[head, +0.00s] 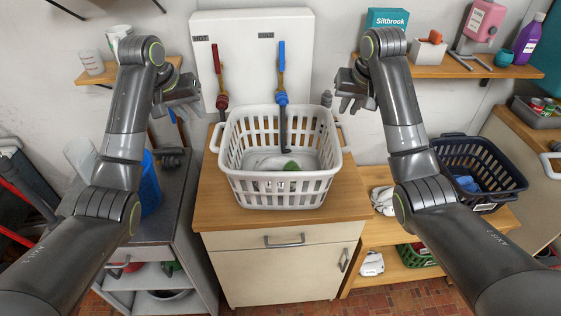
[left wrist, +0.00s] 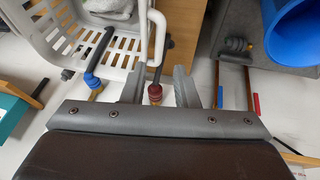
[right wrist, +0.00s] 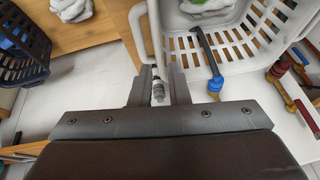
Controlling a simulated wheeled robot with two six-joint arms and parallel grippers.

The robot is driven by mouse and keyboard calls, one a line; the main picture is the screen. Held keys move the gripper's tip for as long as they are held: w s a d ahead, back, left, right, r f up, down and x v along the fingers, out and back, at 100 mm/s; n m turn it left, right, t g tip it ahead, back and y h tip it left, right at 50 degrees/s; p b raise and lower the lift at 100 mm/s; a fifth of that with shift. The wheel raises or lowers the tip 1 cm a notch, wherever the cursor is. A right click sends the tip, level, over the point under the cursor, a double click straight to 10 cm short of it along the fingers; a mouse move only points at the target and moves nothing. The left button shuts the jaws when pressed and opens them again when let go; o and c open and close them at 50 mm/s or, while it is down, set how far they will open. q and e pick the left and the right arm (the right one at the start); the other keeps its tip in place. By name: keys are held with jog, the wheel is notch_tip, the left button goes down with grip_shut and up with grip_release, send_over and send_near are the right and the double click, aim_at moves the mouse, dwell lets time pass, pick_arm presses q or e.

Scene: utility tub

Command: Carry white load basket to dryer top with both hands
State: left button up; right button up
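The white load basket (head: 281,190) stands upright on a wooden counter top (head: 220,213). Pale cloth (head: 262,160) and a green item lie in it. It has a loop handle at each side. My left gripper (head: 184,98) is open, raised above and left of the left handle (head: 214,138); that handle (left wrist: 158,25) shows beyond its spread fingers (left wrist: 158,75). My right gripper (head: 352,96) is open, above the right handle (head: 345,138); that handle (right wrist: 137,22) shows beyond its fingers (right wrist: 159,75). Both look empty. I cannot identify a dryer for certain.
Red (head: 222,100) and blue (head: 282,97) lever taps rise behind the basket, the blue one's spout reaching over it. A grey cart (head: 170,225) with a blue bucket (head: 150,187) stands left. A dark crate (head: 490,165) stands right. Shelves hold bottles and boxes.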

aim_at(213, 139)
pick_arm(q)
jog(key=shift+f, duration=0.1)
pick_arm(e)
jog(key=shift+f, duration=0.1)
